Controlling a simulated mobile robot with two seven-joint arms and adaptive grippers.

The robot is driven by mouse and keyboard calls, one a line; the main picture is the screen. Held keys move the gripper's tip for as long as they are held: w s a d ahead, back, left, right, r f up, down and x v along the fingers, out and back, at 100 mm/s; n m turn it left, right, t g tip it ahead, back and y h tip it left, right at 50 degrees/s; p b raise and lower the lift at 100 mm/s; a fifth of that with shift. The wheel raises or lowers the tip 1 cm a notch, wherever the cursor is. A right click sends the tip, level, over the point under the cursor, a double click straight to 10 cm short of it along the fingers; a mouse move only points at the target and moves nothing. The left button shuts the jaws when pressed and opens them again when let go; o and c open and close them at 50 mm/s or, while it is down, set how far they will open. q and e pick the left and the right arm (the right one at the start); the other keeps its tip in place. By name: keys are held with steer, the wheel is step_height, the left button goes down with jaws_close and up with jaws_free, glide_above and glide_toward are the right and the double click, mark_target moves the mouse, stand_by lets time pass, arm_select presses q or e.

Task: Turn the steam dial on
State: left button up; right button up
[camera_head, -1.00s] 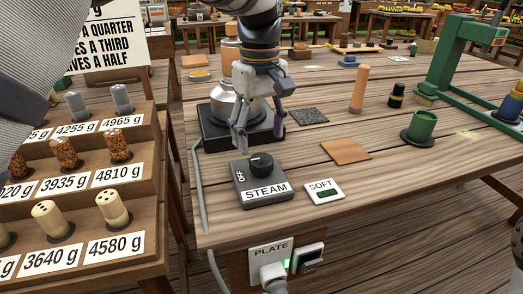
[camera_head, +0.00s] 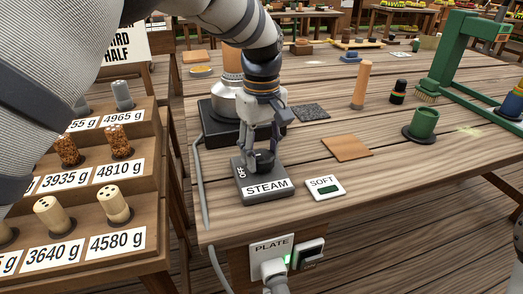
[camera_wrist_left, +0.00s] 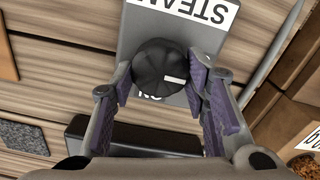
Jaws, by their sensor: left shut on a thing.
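The steam dial is a round black knob (camera_wrist_left: 158,66) on a dark grey box (camera_head: 266,190) labelled STEAM, near the table's front left. My left gripper (camera_head: 263,150) reaches down over it, with its fingers on either side of the knob, shut on it. In the left wrist view the knob's white mark points right, and an upside-down ON label (camera_wrist_left: 150,96) shows beside the knob. The OFF label (camera_head: 241,172) is at the box's left in the head view.
A white SOFT tag (camera_head: 324,189) lies right of the box. A metal kettle (camera_head: 222,103) stands on a black plate behind my gripper. A grey cable (camera_head: 198,180) runs along the left edge. A stepped weight rack (camera_head: 130,185) stands left.

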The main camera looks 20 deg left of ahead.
arm_select(q)
steer(key=m, duration=0.4)
steer(key=shift+p, duration=0.35)
steer(key=m, duration=0.4)
steer(key=shift+d+m, duration=0.1)
steer(key=shift+m, duration=0.3)
steer(key=m, duration=0.4)
steer(key=shift+d, duration=0.1)
steer(key=m, duration=0.5)
arm_select(e)
steer(key=shift+w+r+t, duration=0.3)
steer(key=shift+w+r, duration=0.35)
steer(key=shift+w, duration=0.05)
arm_select(q)
steer(key=o, duration=1.1)
steer(key=shift+o, duration=0.2)
